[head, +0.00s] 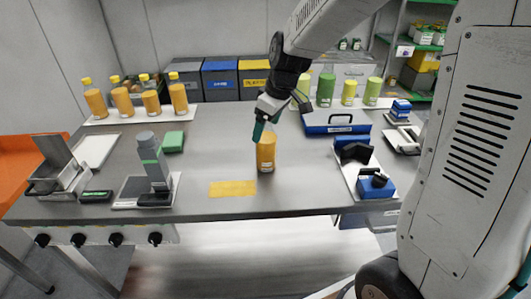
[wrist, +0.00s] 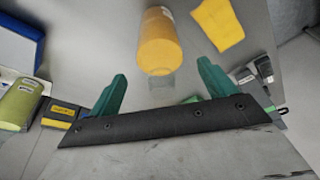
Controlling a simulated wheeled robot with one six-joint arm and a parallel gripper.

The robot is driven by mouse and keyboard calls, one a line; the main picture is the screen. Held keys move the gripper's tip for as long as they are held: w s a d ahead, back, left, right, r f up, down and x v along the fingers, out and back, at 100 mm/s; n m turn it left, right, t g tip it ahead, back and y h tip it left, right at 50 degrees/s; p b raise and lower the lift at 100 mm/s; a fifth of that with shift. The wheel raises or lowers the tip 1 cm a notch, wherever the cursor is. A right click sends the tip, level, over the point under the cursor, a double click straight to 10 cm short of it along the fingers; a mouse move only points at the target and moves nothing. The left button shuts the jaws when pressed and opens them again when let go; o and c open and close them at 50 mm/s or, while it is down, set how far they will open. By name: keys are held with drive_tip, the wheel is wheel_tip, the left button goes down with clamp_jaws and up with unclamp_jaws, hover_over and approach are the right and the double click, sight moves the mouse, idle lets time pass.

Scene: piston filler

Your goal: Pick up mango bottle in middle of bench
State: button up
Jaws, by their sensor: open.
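The mango bottle (head: 266,152) is orange and stands upright in the middle of the grey bench. My gripper (head: 258,130) is at the bottle's upper left in the head view, and its fingers partly cover the bottle's top. In the wrist view the bottle (wrist: 159,45) lies beyond the two green fingertips (wrist: 160,78), roughly between their lines. The fingers are wide apart and nothing is held between them. I cannot tell whether a finger touches the bottle.
A yellow mat (head: 232,188) lies in front of the bottle. Several orange bottles (head: 123,99) stand at the back left, and green and yellow bottles (head: 326,88) at the back right.

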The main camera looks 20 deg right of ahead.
drive_tip(key=shift+x, duration=1.5)
drive_tip(key=shift+r, duration=0.1)
drive_tip(key=c, duration=1.8)
drive_tip(key=shift+o, duration=0.2)
